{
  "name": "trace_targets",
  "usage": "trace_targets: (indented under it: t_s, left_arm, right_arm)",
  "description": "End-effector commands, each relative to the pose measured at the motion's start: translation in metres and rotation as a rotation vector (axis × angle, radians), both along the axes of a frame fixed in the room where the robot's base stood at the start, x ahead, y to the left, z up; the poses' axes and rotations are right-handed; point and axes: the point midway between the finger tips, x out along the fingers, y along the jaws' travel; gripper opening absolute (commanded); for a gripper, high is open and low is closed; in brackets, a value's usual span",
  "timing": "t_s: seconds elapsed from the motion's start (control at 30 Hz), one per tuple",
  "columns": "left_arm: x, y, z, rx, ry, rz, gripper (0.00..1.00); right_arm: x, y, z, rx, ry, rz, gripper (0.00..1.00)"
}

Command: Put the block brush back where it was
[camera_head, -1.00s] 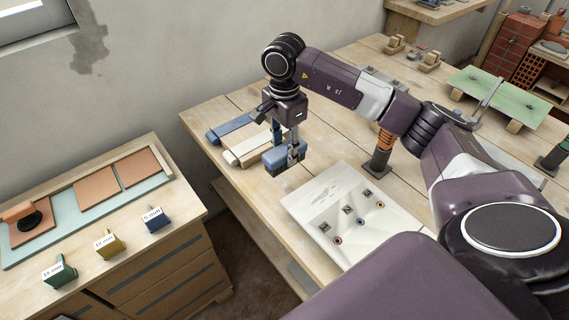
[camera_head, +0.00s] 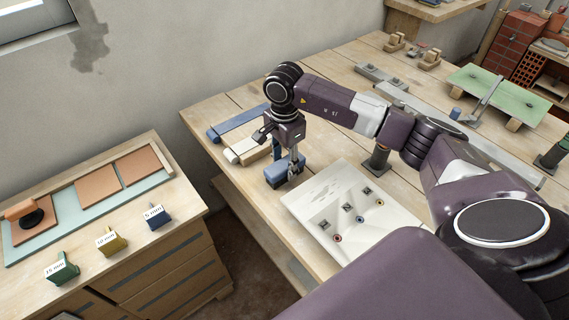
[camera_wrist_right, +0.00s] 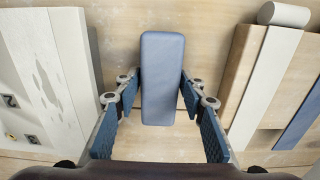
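The block brush, a blue-grey block (camera_head: 276,176), is at the front left of the long workbench, between the white board and the cream bar. It fills the middle of the wrist view (camera_wrist_right: 162,75). My right gripper (camera_head: 294,168) points down over it. In the wrist view its blue finger pads (camera_wrist_right: 160,92) lie along both long sides of the block, with the tips at its edges, and it looks shut on the block. The block is low by the bench top; its underside is hidden, so contact cannot be told. My left gripper is not in view.
A white board (camera_head: 345,215) with small fittings lies right of the brush. A cream bar (camera_head: 245,151) and a blue bar (camera_head: 238,125) lie behind it to the left. A separate cabinet (camera_head: 165,260) at left carries labelled coloured blocks. My right arm spans the bench.

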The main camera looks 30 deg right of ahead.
Motion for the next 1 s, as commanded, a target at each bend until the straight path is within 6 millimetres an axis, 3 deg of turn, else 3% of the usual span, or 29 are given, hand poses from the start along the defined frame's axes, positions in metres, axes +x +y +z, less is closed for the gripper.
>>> trace_targets:
  t_s: [0.1, 0.47, 1.0]
  left_arm:
    - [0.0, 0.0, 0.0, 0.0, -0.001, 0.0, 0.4]
    - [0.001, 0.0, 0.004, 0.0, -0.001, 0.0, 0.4]
    - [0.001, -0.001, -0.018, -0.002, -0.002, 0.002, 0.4]
  right_arm:
    - [0.0, 0.0, 0.0, 0.0, 0.001, 0.0, 0.5]
    - [0.0, 0.0, 0.007, 0.0, 0.0, 0.0, 0.5]
    - [0.001, 0.0, 0.108, -0.001, -0.003, -0.001, 0.5]
